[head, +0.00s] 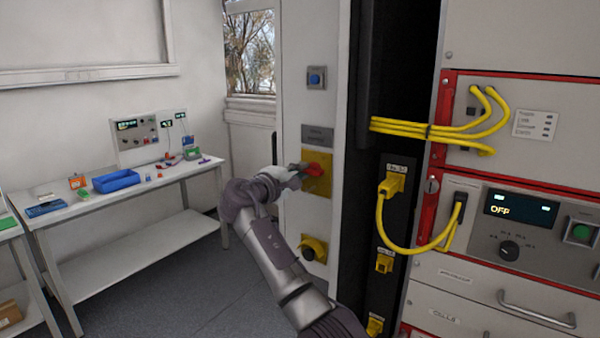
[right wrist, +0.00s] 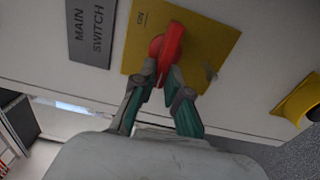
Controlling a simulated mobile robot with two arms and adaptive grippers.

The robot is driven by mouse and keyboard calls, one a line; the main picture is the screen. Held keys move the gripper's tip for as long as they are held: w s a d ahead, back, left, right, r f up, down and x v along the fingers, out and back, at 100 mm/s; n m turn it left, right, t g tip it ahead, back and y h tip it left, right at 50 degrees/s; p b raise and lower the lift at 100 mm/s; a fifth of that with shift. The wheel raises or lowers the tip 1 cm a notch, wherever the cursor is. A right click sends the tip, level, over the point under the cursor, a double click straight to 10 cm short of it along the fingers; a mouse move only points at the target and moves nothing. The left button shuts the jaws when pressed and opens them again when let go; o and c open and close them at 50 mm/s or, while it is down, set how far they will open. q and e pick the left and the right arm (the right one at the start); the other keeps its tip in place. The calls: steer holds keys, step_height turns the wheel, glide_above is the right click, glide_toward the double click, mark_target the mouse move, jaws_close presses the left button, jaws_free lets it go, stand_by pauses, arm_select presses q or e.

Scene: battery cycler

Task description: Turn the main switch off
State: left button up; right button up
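The main switch is a red handle (head: 313,169) on a yellow plate (head: 318,186), on the front of the light grey cabinet. A grey label above the plate reads "MAIN SWITCH" (right wrist: 91,30) in the right wrist view. My right gripper (head: 296,172) is at the handle. In the right wrist view, the red handle (right wrist: 168,48) stands between the two fingertips of the right gripper (right wrist: 163,80), and an "ON" mark is on the plate beside it. The fingers are close around the handle's lower end; firm contact is hard to tell. My left gripper is not in view.
A blue button (head: 316,78) is above the switch and a yellow-and-black knob (head: 313,248) below it. Yellow cables (head: 420,130) run along the rack at right. A workbench (head: 130,190) stands at left; the floor between is clear.

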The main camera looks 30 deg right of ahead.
steer(key=o, duration=0.4)
steer(key=shift+w+a, duration=0.1)
steer(key=v, duration=1.2)
steer(key=shift+f, duration=0.1)
